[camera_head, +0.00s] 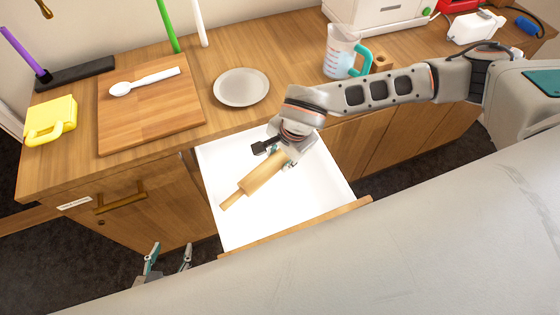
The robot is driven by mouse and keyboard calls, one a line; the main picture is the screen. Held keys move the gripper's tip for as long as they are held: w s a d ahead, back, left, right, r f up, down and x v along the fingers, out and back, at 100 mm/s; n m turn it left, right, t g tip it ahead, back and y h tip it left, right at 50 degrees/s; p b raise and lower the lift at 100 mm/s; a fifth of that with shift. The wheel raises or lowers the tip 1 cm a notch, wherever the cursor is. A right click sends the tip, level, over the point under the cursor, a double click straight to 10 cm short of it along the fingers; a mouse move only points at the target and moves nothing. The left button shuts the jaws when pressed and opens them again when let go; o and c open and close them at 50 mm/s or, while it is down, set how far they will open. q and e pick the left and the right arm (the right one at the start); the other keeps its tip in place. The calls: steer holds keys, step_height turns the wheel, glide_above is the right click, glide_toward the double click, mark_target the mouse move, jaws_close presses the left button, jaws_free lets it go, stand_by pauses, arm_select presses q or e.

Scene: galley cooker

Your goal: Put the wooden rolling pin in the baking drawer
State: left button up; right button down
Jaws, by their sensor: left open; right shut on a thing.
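The wooden rolling pin (262,172) is in the head view, over the open white drawer (300,210). My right gripper (278,153) is shut on it near its far right end, which is partly hidden by the gripper. The pin tilts toward the lower left, with its near handle free. I cannot tell whether it touches the drawer floor. The drawer is pulled out from the wooden counter and looks otherwise empty. My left gripper (168,258) is open and empty, low in front of the cabinet, left of the drawer.
On the counter (270,105) are a cutting board (150,115) with a white spoon (145,82), a grey plate (241,87), a measuring jug (342,52) and a yellow container (50,120). A closed cabinet (130,210) with a brass handle is left of the drawer.

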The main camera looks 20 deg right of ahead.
steer(key=shift+f, duration=1.3)
steer(key=shift+f, duration=0.1)
steer(key=c, duration=1.5)
jaws_free()
steer(key=shift+o, duration=0.2)
steer(key=p+v, duration=0.1)
steer(key=v, duration=1.1)
steer(key=shift+s, duration=0.1)
